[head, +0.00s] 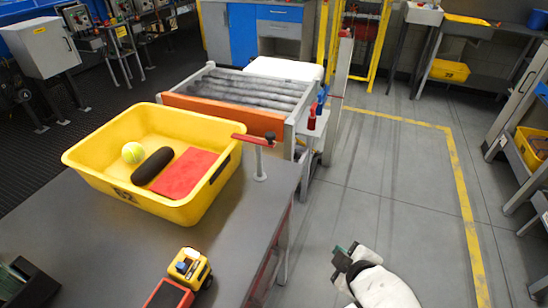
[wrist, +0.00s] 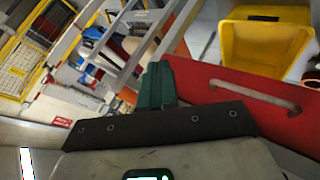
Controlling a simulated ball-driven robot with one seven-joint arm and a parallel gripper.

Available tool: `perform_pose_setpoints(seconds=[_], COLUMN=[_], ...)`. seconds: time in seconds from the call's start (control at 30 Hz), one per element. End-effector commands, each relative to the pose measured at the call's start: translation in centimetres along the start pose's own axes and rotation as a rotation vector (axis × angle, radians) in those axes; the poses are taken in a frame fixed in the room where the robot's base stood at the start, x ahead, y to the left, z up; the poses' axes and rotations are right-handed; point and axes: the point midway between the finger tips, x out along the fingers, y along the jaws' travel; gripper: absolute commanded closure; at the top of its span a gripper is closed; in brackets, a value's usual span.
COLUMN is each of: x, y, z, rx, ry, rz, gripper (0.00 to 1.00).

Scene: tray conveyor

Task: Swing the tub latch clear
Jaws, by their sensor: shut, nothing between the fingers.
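The yellow tub (head: 120,190) stands on the grey table at left. In it lie a tennis ball (head: 133,152), a dark rounded object (head: 152,165) and a red flat item (head: 187,172). The latch is a red bar (head: 247,139) with a dark knob (head: 270,136), on a short grey post (head: 260,165) beside the tub's right end. Its left end reaches over the tub's rim. My gripper (head: 340,257) is low over the floor at the right of the table, well apart from the latch. Its green fingers (wrist: 156,70) are together and empty in the wrist view.
A roller conveyor (head: 245,88) with an orange end board (head: 225,113) stands behind the tub. Red and blue bottle-like items (head: 313,112) stand at its right. A toy truck (head: 188,270) sits at the table's front. Floor right of the table is open.

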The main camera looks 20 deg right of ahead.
Motion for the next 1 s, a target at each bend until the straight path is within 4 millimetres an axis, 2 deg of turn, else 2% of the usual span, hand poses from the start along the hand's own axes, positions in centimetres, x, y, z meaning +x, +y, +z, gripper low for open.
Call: perform_pose_setpoints(seconds=[0.03,0.2,0.3,0.43,0.6,1.0], x=[0.3,-0.7,-1.9,-3.5,-4.6,-4.7], y=[0.8,3.4,4.0,4.3,4.3,4.4], z=[-2.1,-9.4,-12.9,-16.2,-18.2,-18.5], rx=[-0.081,-0.367,-0.508,-0.64,-0.72,-0.728], ry=[0.067,0.276,0.37,0.454,0.503,0.509], rz=[0.058,0.281,0.4,0.518,0.595,0.603], gripper=[1.0,1.0,1.0,1.0,1.0,1.0])
